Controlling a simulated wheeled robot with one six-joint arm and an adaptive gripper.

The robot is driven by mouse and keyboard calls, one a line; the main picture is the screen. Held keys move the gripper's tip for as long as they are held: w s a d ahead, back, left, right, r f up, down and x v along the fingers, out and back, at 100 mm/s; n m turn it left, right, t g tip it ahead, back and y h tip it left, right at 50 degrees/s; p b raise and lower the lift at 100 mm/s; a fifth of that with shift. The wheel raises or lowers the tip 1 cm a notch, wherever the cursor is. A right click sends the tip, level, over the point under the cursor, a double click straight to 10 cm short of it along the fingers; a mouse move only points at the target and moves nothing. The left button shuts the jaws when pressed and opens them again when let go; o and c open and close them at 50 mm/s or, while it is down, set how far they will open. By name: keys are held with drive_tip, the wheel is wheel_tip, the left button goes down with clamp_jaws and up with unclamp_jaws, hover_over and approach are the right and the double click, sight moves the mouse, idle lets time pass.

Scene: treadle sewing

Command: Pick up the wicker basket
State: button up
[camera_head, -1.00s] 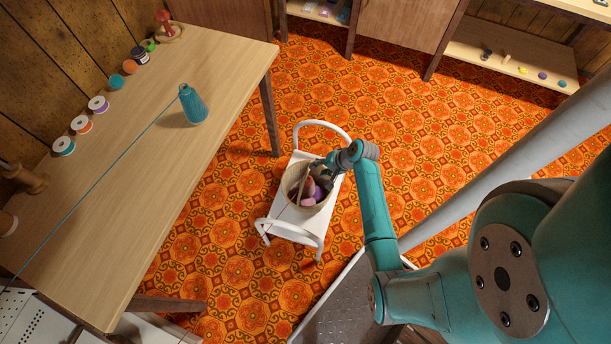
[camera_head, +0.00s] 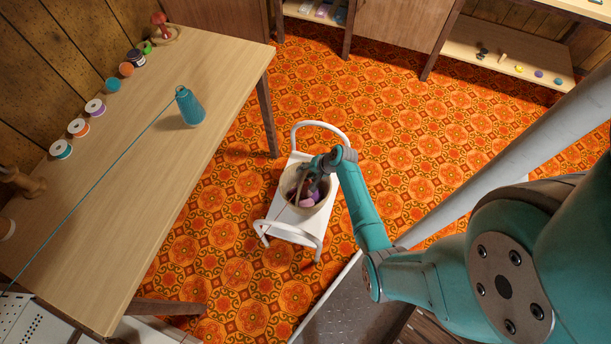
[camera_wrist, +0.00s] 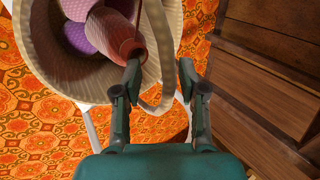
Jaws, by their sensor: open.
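The cream wicker basket (camera_head: 306,213) stands upright on a white stool (camera_head: 296,234). Pink and purple yarn-like things lie inside it. My gripper (camera_head: 313,178) is over the basket's opening, pointing down. In the wrist view my gripper (camera_wrist: 160,75) is open, and the basket's pale arched handle (camera_wrist: 167,85) runs between its two fingers. I cannot tell whether either finger touches the handle. The left finger overlaps a reddish cone in the basket. The basket wall (camera_wrist: 42,62) fills the upper left of that view.
A wooden table (camera_head: 130,190) at left holds a teal thread cone (camera_head: 189,106) and several spools. A teal thread runs across it. Shelves (camera_head: 500,70) stand at the back.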

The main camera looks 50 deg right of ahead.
clamp_jaws()
